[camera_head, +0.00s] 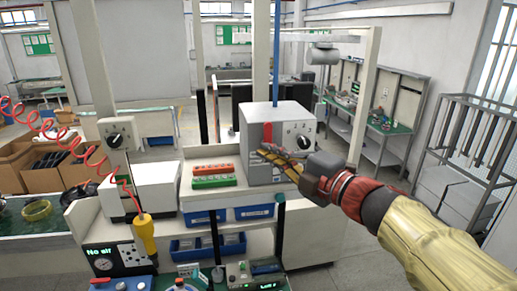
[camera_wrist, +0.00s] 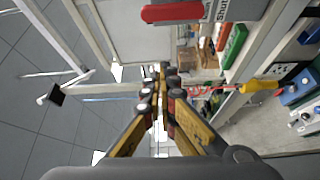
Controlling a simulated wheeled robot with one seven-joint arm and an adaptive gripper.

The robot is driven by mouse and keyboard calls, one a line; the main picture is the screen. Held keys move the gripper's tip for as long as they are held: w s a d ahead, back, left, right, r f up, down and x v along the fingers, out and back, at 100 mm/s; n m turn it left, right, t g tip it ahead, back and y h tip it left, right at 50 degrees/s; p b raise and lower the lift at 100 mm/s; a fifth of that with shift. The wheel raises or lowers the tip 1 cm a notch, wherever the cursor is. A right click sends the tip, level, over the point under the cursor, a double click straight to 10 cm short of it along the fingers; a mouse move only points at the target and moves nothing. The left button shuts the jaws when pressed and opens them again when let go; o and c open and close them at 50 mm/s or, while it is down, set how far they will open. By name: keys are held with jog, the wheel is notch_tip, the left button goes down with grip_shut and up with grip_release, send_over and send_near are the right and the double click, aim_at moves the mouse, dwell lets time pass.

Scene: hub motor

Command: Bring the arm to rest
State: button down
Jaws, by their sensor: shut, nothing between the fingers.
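My gripper (camera_head: 266,152) is at the end of my yellow-sleeved arm, which reaches in from the lower right in the head view. Its fingers are in front of the grey box (camera_head: 283,117) with a red lever and a black dial. In the wrist view the fingertips of my gripper (camera_wrist: 160,72) are together, with nothing between them. The grey box with its red lever (camera_wrist: 172,12) shows at the top of the wrist view. I cannot tell whether the fingers touch the box.
Red and green terminal blocks (camera_head: 213,175) lie on the white bench left of the box. A yellow screwdriver (camera_head: 145,232) hangs on a red coiled cord. Blue bins (camera_head: 207,246) sit below. A metal rack (camera_head: 470,150) stands at right; the floor before it is clear.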

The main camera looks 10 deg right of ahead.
jog(key=s+d+f+m+g+h+b, duration=0.2)
jog(key=s+f+m+b, duration=0.6)
jog(key=f, duration=1)
jog(key=s+d+f+m+g+h+b, duration=0.2)
jog(key=s+f+m+b, duration=0.6)
jog(key=f, duration=1)
jog(key=s+d+f+m+g+h+b, duration=0.3)
jog(key=s+f+m+g+h+b, duration=0.2)
jog(key=f+b, duration=0.8)
jog(key=s+f+m+g, duration=0.1)
jog(key=s+f+m, duration=0.2)
jog(key=f, duration=0.2)
jog(key=shift+s+f+h, duration=0.25)
jog(key=shift+f+h, duration=0.15)
